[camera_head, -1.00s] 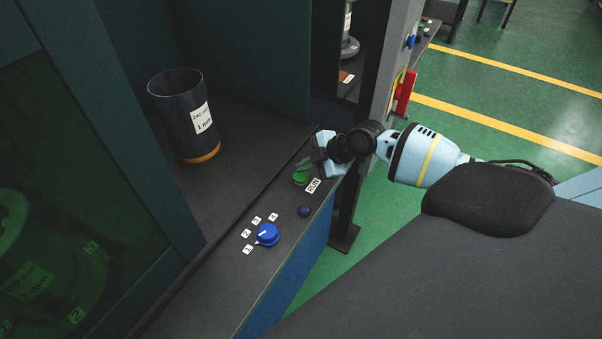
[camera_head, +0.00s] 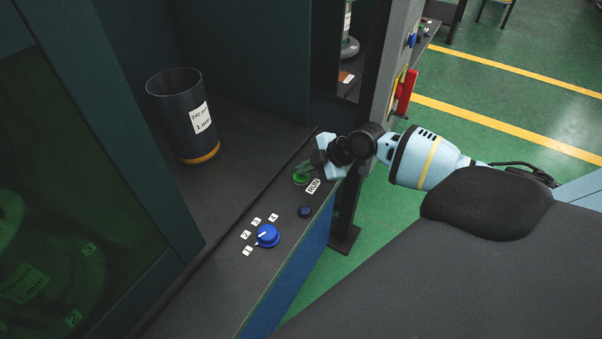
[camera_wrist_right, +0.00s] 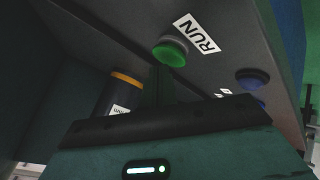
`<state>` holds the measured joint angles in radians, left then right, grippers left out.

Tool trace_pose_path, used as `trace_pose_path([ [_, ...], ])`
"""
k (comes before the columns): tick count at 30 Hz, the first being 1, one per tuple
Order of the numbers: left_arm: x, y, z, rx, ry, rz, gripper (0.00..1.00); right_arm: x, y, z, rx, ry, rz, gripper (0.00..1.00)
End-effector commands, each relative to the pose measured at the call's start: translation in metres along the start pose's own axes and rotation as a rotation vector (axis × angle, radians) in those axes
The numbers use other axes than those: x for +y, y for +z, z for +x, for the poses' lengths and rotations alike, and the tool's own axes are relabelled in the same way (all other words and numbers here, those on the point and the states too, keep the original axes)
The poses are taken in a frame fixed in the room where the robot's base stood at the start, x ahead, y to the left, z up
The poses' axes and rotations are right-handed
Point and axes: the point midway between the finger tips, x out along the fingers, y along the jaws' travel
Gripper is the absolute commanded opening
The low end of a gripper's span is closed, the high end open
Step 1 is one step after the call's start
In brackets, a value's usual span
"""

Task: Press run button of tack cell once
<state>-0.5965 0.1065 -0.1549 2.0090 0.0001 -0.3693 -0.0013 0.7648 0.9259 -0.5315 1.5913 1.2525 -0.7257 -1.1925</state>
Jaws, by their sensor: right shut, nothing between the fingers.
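The green run button (camera_head: 300,180) sits on the dark control ledge, beside a white RUN label (camera_head: 313,186). My right gripper (camera_head: 305,168) is shut and empty, with its fingertips right at the green button and partly covering it. In the right wrist view the green button (camera_wrist_right: 169,53) shows next to the RUN label (camera_wrist_right: 197,33), and the narrow shut fingers (camera_wrist_right: 161,80) point at it. I cannot tell whether they touch it or whether it is pushed in. My left gripper is not in view.
A blue rotary knob (camera_head: 268,235) with numbered labels and a small dark blue button (camera_head: 305,211) share the ledge. A dark cylinder with an orange base band (camera_head: 190,125) stands behind. A grey post (camera_head: 378,100) rises close to my right wrist.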

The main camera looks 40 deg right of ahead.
Motion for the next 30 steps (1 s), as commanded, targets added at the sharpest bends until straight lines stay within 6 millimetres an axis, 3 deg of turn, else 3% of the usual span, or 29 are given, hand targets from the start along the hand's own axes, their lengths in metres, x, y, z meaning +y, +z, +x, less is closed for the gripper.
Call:
trace_pose_path([
  [30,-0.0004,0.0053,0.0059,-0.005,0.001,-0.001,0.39,-0.0055,0.0052,0.0071,0.0,-0.001,0.0,0.0],
])
